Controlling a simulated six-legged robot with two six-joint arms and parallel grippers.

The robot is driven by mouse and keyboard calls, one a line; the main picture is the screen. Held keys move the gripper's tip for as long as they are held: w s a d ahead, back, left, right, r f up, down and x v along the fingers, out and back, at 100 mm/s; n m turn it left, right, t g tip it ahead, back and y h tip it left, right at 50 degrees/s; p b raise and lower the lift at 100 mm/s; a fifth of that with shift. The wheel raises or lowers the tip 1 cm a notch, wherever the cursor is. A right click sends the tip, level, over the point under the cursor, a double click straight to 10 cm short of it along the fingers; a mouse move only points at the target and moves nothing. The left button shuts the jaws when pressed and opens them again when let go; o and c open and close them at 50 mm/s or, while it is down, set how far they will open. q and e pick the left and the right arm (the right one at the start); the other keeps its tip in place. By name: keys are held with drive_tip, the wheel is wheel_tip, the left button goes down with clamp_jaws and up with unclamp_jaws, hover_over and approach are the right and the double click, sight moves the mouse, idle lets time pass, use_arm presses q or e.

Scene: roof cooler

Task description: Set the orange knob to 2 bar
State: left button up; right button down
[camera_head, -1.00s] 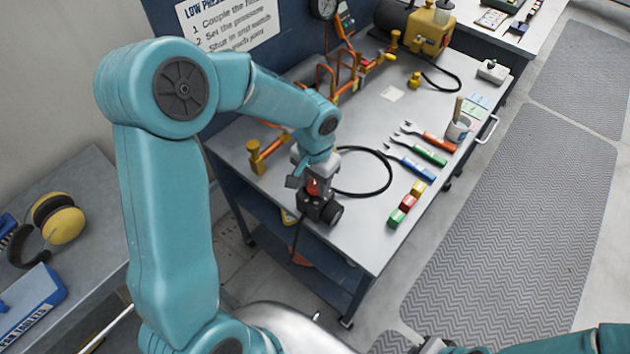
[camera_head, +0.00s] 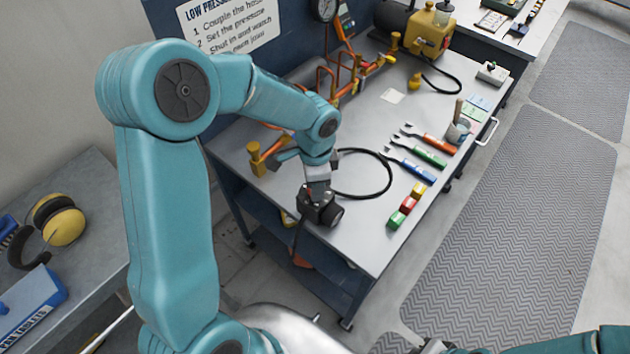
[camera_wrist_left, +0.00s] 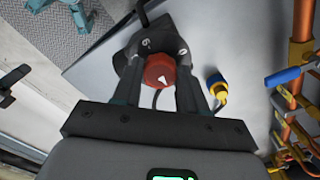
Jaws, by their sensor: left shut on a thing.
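The orange knob (camera_wrist_left: 158,71) is red-orange with a white pointer mark and sits on a black regulator (camera_head: 320,208) at the bench's near edge. In the left wrist view, the dark dial collar (camera_wrist_left: 172,45) shows a 6 and a 0; other markings are hidden or too small to read, so I cannot tell the set value. My left gripper (camera_wrist_left: 160,92) is shut on the knob, one finger on each side. In the head view it comes down onto the regulator from above and hides the knob. My right arm is cut off at the lower right; its jaws cannot be made out.
A black hose (camera_head: 388,172) loops on the bench beside the regulator. Three wrenches (camera_head: 420,152) and several coloured blocks (camera_head: 405,204) lie to the right. Copper pipework (camera_head: 335,80) and a yellow pump unit (camera_head: 427,33) stand at the back. The bench's middle (camera_head: 365,130) is mostly clear.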

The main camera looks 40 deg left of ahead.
use_arm(q)
drive_tip(key=shift+w+m, duration=0.1)
drive_tip(key=shift+m, duration=0.2)
drive_tip(key=o, duration=1.1)
drive_tip(key=shift+c, duration=0.2)
wheel_tip(320, 180, up, 16)
drive_tip(key=shift+r, duration=0.2)
drive_tip(key=shift+d, duration=0.1)
